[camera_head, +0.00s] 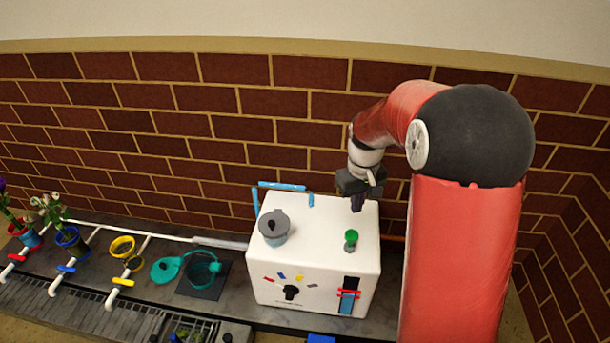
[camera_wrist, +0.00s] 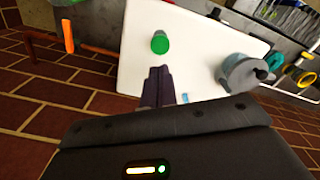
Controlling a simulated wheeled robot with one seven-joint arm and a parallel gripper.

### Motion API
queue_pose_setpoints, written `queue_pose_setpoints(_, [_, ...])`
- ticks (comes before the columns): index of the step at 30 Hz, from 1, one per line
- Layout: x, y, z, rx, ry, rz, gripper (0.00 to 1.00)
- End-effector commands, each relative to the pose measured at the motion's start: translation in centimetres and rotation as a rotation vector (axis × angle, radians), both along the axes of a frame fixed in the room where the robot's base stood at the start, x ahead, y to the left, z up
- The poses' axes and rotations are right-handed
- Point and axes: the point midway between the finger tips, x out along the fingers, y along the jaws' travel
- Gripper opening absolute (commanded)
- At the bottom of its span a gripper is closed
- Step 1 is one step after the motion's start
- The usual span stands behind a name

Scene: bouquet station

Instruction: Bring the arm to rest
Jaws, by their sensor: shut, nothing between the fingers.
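My red and black arm rises on the right of the head view and bends over to the left. My gripper (camera_head: 358,203) points down above the back right part of a white box-shaped machine (camera_head: 270,285). In the wrist view my gripper's dark fingers (camera_wrist: 157,82) are together, with nothing between them. The machine's white top (camera_wrist: 200,50) lies beyond the fingertips. I cannot tell the exact gap between the fingertips and that top.
The machine carries a green knob (camera_head: 351,236) and a grey lidded pot (camera_head: 274,226). To its left are a teal pitcher (camera_head: 202,268), a yellow ring-shaped pot (camera_head: 122,247) and potted plants (camera_head: 70,236). A brick wall (camera_head: 230,130) stands close behind. The air above the counter's left side is free.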

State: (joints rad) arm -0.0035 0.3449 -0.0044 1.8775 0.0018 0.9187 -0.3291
Motion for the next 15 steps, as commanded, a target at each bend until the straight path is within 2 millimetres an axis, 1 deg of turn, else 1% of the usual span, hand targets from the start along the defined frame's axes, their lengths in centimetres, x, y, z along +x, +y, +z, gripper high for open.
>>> queue_pose_setpoints(1, [0.0,0.0,0.7,0.000,-0.002,0.000,0.00])
queue_pose_setpoints(3, [0.0,0.0,1.4,0.000,-0.002,0.000,0.00])
queue_pose_setpoints(5, [0.0,0.0,1.8,-0.001,-0.001,0.000,0.00])
queue_pose_setpoints(15, [0.0,0.0,1.9,0.000,0.001,0.000,0.00])
